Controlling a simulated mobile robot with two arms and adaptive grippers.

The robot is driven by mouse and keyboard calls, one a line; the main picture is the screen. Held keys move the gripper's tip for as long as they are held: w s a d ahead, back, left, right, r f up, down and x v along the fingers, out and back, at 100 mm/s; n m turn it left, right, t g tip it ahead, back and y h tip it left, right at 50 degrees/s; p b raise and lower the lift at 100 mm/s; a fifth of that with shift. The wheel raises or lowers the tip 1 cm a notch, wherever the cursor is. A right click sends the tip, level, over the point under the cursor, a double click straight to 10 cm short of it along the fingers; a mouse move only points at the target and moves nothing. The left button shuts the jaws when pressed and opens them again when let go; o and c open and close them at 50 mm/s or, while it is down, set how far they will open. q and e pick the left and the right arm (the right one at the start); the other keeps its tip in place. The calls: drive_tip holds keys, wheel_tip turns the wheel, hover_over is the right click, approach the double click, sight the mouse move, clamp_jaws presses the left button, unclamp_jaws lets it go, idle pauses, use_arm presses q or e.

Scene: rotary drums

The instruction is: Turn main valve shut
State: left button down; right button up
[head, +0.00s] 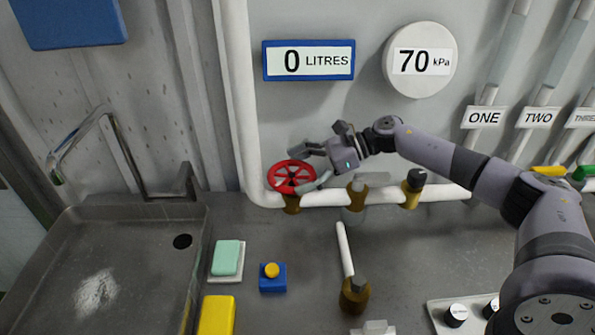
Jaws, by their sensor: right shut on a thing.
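The main valve's red handwheel (291,177) sits on a brass body (292,203) on the white horizontal pipe, left of centre in the head view. My right gripper (312,176) reaches in from the right and is shut on the right side of the wheel's rim. Part of the rim is hidden by the fingers. The display (308,61) above reads 0 LITRES. The round gauge (420,60) reads 70 kPa. My left gripper is not in view.
A sink (95,270) with a tap is at the left. A green sponge (227,257), a blue box with a yellow button (272,278) and a yellow block (216,316) lie on the counter. Brass fittings (354,295) stand nearby. Pipes labelled ONE (484,117) and TWO are at the right.

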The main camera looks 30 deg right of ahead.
drive_tip(key=shift+s+m+t+h, duration=0.2)
drive_tip(key=shift+m+t+h, duration=0.2)
drive_tip(key=shift+m+t, duration=0.4)
drive_tip(key=shift+r+m+t+h+p, duration=0.1)
drive_tip(key=shift+m+t+h+p, duration=0.25)
drive_tip(key=shift+m+t, duration=0.15)
drive_tip(key=m+t+h+p, duration=0.1)
drive_tip(key=m+p, duration=0.1)
drive_tip(key=p, duration=0.2)
drive_tip(key=m+t+h+p, duration=0.2)
drive_tip(key=p, duration=0.2)
drive_tip(key=m+t+h+p, duration=0.1)
drive_tip(key=m+h+p, duration=0.1)
drive_tip(key=p, duration=0.2)
drive_tip(key=shift+s+a+r+t, duration=0.2)
drive_tip(key=shift+a+r+t, duration=0.1)
drive_tip(key=shift+a, duration=0.1)
drive_tip(key=shift+a+f+m+t+h+p, duration=0.15)
drive_tip(key=shift+m+t+h+p, duration=0.15)
drive_tip(key=shift+m+h+p, duration=0.55)
drive_tip(key=shift+p, duration=0.45)
drive_tip(key=m+h, duration=0.3)
drive_tip(key=shift+s+a+f+t+p, duration=0.1)
drive_tip(key=shift+a+f+t+p, duration=0.1)
drive_tip(key=shift+f+t+p, duration=0.15)
drive_tip(key=shift+a+r+m+h, duration=0.1)
drive_tip(key=shift+m+h, duration=1.75)
drive_tip(key=shift+h, duration=0.95)
